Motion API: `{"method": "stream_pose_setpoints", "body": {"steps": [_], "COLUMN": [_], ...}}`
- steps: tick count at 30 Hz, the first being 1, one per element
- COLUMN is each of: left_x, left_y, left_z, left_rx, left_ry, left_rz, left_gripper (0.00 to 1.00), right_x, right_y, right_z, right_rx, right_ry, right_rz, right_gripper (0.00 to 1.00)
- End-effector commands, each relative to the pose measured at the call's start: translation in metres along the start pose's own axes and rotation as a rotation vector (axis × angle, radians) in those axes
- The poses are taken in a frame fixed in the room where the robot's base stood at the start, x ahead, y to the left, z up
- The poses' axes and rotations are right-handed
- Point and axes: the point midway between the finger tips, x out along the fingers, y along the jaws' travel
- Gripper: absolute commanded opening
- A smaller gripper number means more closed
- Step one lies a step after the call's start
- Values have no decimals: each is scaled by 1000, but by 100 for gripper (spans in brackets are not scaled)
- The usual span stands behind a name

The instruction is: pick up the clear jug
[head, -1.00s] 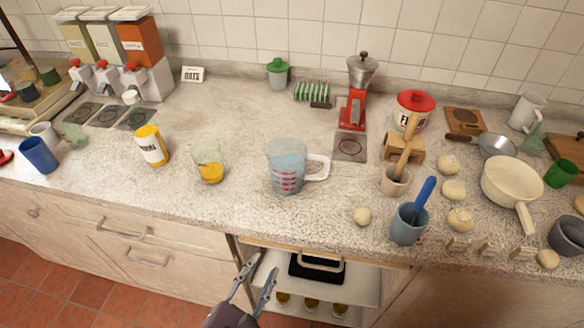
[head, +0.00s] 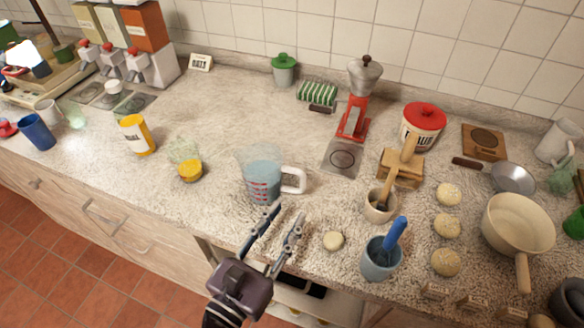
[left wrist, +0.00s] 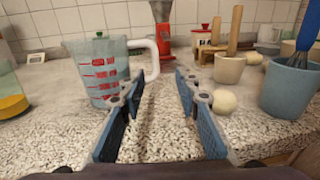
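The clear jug (head: 264,178) stands upright on the speckled counter. It has red markings, a bluish content and a white handle (head: 293,180) on its right side. In the left wrist view the jug (left wrist: 98,72) is left of centre, with its handle (left wrist: 148,58) reaching toward the middle. My left gripper (head: 282,217) is open and empty, just in front of the jug and handle, at the counter's front edge. In the left wrist view its fingers (left wrist: 158,80) are spread apart, pointing at the counter. My right gripper is not in view.
A dough ball (head: 333,240) and a blue cup (head: 381,258) with a whisk sit right of my gripper. A mortar (head: 380,206) stands right of the handle. Counter behind the jug is clear.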

Motion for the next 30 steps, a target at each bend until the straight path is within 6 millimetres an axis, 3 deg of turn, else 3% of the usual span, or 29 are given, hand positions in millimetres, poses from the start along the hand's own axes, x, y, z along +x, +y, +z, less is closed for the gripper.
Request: {"method": "stream_pose_setpoints", "body": {"steps": [4,13,19,27,30], "left_x": [15,52,74,76,76], "left_y": [1,6,7,7,7], "left_z": [3,4,1,0,0], "left_rx": [1,3,2,2,2], "left_ry": [-2,-3,0,1,1], "left_rz": [2,0,1,1,0], "left_gripper": [30,30,30,30,19], "right_x": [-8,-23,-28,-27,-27], "right_y": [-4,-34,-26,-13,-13], "right_z": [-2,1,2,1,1], "right_rx": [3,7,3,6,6], "right_ry": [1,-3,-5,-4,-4], "right_rz": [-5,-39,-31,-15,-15], "right_gripper": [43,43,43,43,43]}}
